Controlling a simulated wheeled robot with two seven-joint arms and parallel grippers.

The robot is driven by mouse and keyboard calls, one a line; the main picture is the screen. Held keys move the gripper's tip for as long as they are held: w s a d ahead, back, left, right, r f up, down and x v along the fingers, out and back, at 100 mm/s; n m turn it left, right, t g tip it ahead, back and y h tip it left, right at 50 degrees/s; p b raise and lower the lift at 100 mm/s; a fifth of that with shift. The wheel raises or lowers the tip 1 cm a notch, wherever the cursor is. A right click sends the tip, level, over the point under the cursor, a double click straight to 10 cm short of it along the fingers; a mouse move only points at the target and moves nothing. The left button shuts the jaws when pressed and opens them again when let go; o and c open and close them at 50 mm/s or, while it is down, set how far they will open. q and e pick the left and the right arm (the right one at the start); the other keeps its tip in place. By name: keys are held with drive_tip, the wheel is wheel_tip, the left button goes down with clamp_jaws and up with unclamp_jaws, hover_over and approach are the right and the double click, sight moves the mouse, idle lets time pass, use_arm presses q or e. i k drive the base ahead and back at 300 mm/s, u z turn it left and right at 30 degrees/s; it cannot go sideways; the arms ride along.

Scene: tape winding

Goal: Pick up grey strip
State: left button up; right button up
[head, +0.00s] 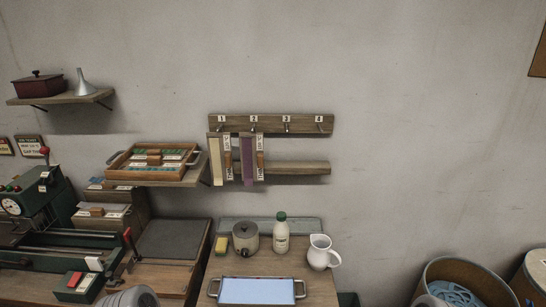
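No strip that is clearly grey stands out. A cream strip (215,162) hangs under hook 1 of the wooden hook rail (270,124) on the wall. A purple strip (248,160) hangs under hook 2. Each has a narrow brown-and-white labelled piece beside it. Hooks 3 and 4 hold nothing. Pale blue-grey coiled material lies in a round bin (487,272) at the lower right; I cannot tell if it is a strip. Neither of my grippers is in view.
A small table carries a blue tray (258,305), a lidded pot (245,237), a green-capped bottle (281,234), a white jug (321,252) and a yellow sponge (221,245). A wooden tray (153,179) sits on a shelf. A green machine (40,193) stands left.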

sight(105, 207)
drive_tip(key=u, duration=1.4)
